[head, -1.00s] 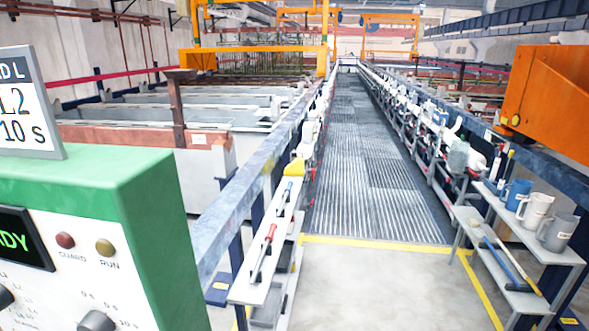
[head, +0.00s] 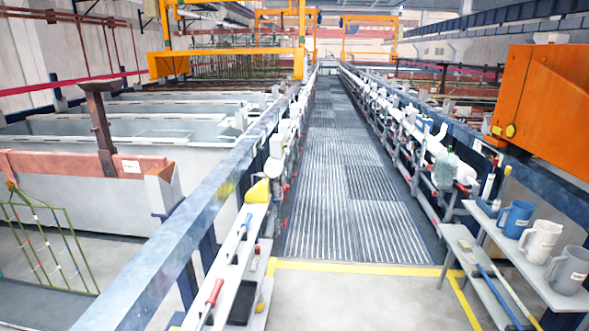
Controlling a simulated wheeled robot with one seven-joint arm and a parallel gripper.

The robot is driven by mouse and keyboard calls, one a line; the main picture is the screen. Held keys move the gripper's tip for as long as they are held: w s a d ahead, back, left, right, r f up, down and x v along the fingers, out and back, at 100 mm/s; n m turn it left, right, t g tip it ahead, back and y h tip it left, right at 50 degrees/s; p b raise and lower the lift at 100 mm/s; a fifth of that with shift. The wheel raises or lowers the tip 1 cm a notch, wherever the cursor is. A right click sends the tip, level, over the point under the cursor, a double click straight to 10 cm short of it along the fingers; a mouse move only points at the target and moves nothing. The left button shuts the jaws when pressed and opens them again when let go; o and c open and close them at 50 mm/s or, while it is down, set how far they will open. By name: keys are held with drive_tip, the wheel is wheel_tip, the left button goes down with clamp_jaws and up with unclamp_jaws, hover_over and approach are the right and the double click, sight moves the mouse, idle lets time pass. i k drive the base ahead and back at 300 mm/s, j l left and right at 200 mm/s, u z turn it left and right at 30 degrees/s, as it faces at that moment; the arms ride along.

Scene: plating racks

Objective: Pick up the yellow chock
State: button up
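The yellow chock (head: 258,191) is a small wedge-like block at the far end of the narrow white shelf (head: 228,262), beside the blue rail on the left of the walkway. A blue-handled tool (head: 240,236) lies just nearer on the same shelf, with a red-handled tool (head: 212,296) nearer still. Nothing covers the chock from this view. My gripper is not in view.
A blue rail (head: 180,250) runs along the left, with tanks (head: 90,195) beyond it. A grated walkway (head: 345,190) runs clear ahead. On the right stands a shelf with a blue mug (head: 515,217), a white mug (head: 541,240) and a grey mug (head: 569,268).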

sight(259, 193)
drive_tip(key=i+l, duration=0.1)
drive_tip(key=i, duration=0.45)
drive_tip(key=i+u, duration=0.1)
drive_tip(key=i, duration=0.5)
drive_tip(key=i+l+u, duration=0.1)
drive_tip(key=i, duration=0.45)
drive_tip(key=i+l+u, duration=0.25)
drive_tip(key=i+u, duration=0.2)
drive_tip(key=i+l+u, duration=0.9)
drive_tip(key=l, duration=0.2)
